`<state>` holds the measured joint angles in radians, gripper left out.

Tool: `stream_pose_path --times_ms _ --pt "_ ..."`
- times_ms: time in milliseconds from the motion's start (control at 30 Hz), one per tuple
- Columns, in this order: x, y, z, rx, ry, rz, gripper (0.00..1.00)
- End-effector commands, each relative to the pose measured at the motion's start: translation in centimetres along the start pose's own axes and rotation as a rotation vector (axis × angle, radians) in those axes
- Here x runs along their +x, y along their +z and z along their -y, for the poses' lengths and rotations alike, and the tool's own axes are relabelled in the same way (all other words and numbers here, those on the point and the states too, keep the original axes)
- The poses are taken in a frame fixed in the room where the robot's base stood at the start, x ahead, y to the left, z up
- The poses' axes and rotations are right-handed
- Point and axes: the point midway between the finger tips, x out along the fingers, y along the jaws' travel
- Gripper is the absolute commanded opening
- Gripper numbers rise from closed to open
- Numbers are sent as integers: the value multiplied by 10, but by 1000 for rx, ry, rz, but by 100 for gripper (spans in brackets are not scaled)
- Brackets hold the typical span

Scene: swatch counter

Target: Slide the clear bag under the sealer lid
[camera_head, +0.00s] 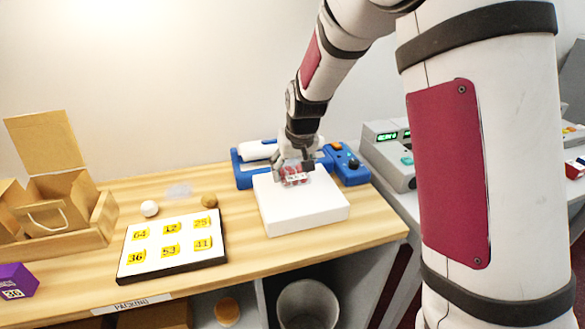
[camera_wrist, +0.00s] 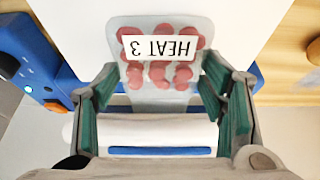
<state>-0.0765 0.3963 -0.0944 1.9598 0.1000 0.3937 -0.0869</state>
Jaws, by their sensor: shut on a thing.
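The clear bag (camera_head: 297,180) holds red round pieces and has a white label. In the wrist view the bag (camera_wrist: 160,88) shows the label "HEAT 3" upside down. My gripper (camera_head: 292,167) is shut on the bag, with green-padded fingers on either side of it in the wrist view (camera_wrist: 160,95). The bag is over the rear part of a white block (camera_head: 305,215); I cannot tell whether it touches. The blue sealer (camera_head: 243,178) stands directly behind the block, its white lid (camera_head: 258,150) partly hidden by my gripper. The lid also shows in the wrist view (camera_wrist: 150,135), near the bag's lower edge.
A white board (camera_head: 150,262) with several numbered yellow tags lies left of the block. A white ball (camera_head: 149,208), a brown ball (camera_head: 209,200) and a clear piece (camera_head: 178,190) lie behind it. A wooden tray (camera_head: 85,240) holds paper bags. A grey machine (camera_head: 387,150) stands right.

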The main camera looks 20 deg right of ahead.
Motion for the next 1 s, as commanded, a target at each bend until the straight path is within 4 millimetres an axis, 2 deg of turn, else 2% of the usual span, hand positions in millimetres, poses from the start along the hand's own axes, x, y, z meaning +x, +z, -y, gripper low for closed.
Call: stream_pose_path --times_ms 367,400,500,833,1000 --pt "3 1 0 0 0 0 37" --pt "3 1 0 0 0 0 69" --pt "3 1 0 0 0 0 88" --pt "2 1 0 0 0 0 88" --pt "-12 0 0 -1 0 -3 88"
